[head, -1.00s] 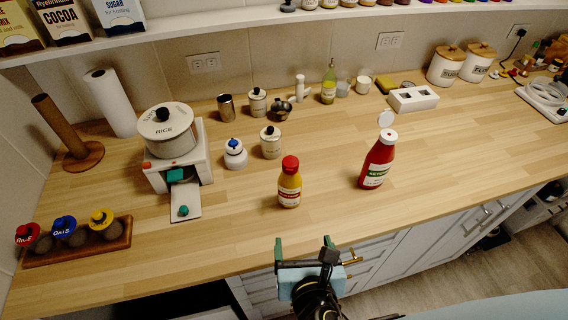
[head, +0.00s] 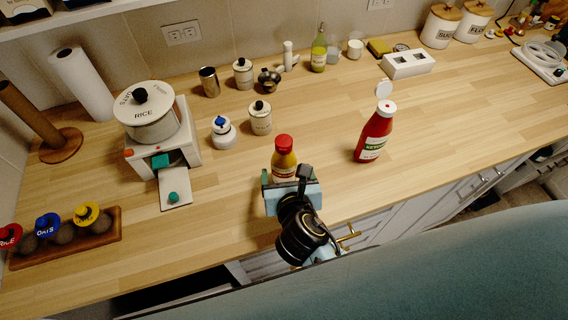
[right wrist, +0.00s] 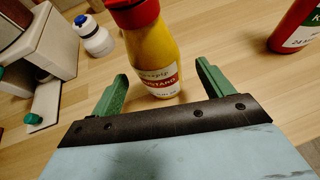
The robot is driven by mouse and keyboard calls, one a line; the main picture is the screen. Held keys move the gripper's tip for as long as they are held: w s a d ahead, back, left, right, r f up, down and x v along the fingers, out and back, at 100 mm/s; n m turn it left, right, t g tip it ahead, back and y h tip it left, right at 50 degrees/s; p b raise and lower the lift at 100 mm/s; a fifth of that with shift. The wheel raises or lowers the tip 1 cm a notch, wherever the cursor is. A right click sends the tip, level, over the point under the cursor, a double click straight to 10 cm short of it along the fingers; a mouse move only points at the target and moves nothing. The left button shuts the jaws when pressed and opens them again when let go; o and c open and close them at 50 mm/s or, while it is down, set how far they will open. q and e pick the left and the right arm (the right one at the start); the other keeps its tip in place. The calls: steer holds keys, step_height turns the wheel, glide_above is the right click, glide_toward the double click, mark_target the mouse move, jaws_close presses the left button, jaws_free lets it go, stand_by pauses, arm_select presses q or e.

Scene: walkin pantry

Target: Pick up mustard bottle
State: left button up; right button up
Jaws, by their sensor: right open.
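The mustard bottle (head: 284,160) is yellow with a red cap and a white and red label. It stands upright on the wooden counter near the front edge. In the right wrist view the mustard bottle (right wrist: 150,50) stands just beyond and between the two green fingers. My right gripper (head: 292,180) is open and empty, right in front of the bottle, and hides its lower part in the head view. In the right wrist view the gripper's fingertips (right wrist: 161,76) are spread on either side of the bottle's lower part. My left gripper is not in view.
A red ketchup bottle (head: 375,135) with an open white lid stands to the right. A rice dispenser (head: 150,115), a small white bottle (head: 222,132) and a canister (head: 260,118) stand to the left and behind. The counter between mustard and ketchup is clear.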

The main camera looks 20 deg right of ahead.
mark_target(284, 140)
steer(key=x, duration=0.4)
steer(key=shift+w+a+r, duration=0.1)
steer(key=shift+a, duration=0.05)
steer(key=shift+c, duration=0.8)
steer(key=c, duration=1.2)
step_height(284, 140, up, 11)
steer(key=p, duration=0.4)
steer(key=shift+r, duration=0.2)
steer(key=r+p, duration=0.2)
steer(key=shift+p, duration=0.3)
step_height(284, 140, up, 3)
steer(key=p, duration=0.3)
steer(key=shift+r, duration=2.9)
